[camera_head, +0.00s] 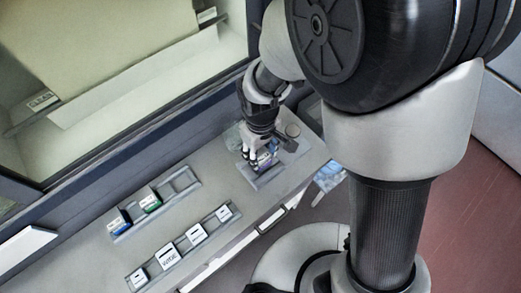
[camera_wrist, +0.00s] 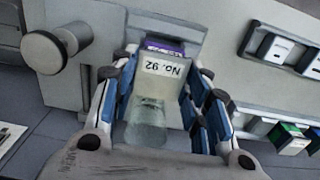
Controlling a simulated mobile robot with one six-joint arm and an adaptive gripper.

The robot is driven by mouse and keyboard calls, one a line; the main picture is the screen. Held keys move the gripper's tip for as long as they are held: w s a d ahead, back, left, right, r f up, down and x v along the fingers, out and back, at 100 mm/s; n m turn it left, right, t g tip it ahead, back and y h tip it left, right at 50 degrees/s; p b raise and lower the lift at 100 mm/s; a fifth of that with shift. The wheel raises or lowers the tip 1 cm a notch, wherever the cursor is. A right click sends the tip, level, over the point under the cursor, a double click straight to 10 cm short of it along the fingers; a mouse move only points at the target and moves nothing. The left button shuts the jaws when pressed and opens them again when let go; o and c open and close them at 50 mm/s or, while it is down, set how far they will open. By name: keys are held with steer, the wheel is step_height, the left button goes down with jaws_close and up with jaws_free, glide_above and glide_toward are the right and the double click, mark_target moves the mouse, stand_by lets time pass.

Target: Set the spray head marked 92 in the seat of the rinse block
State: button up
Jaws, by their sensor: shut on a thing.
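The spray head marked 92 (camera_wrist: 163,68) has a pale label face reading "No. 92" upside down, a purple strip at its far end and a clear round part nearer the wrist. My gripper (camera_wrist: 162,88) is shut on it, with a blue-sided finger on each side. In the head view my gripper (camera_head: 262,149) holds the purple-marked head (camera_head: 265,159) low over a grey fixture at the right end of the bench. A grey block with a round knob (camera_wrist: 45,50), probably the rinse block, stands behind the head. The seat is hidden, so I cannot tell whether the head touches it.
A grey rack (camera_head: 180,187) holds a blue-marked head (camera_head: 118,221) and a green-marked head (camera_head: 150,204). A front rack holds several white labelled pieces (camera_head: 170,257). A dark-framed window borders the bench at the back. The bench between the racks and the fixture is clear.

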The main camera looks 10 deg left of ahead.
steer(key=shift+f+b, duration=0.7)
steer(key=shift+f, duration=0.25)
stand_by(0.3)
steer(key=o, duration=1.2)
steer(key=shift+o, duration=0.2)
steer(key=shift+r, duration=0.15)
